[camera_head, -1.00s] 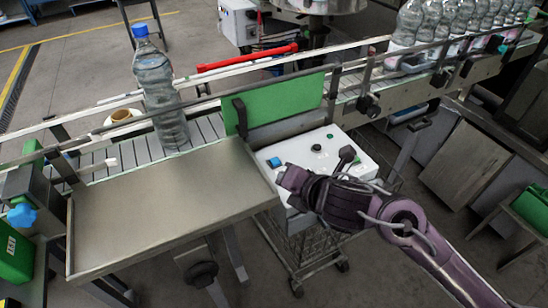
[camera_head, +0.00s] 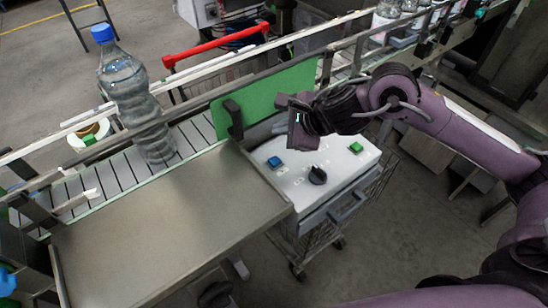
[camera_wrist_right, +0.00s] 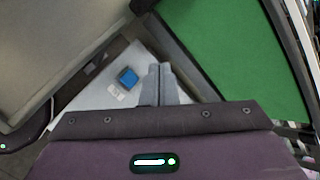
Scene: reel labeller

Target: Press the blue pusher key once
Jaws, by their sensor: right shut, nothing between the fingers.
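The blue pusher key (camera_head: 274,162) is a small square button on the left part of the top of a white control box (camera_head: 300,190). It also shows in the right wrist view (camera_wrist_right: 127,77), with a small pale label beside it. My right gripper (camera_head: 283,126) is above the back of the box, beside the green panel, apart from the key. In the wrist view its grey fingers (camera_wrist_right: 158,70) are together and empty, just right of the key. In the head view the fingers are mostly hidden by the gripper's body. My left gripper is out of view.
A black knob (camera_head: 317,175) and a green key (camera_head: 355,147) share the box top. A green panel (camera_head: 262,98) rises behind it. A metal plate (camera_head: 160,235) borders it on the left. A blue-capped bottle (camera_head: 136,100) stands on the conveyor.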

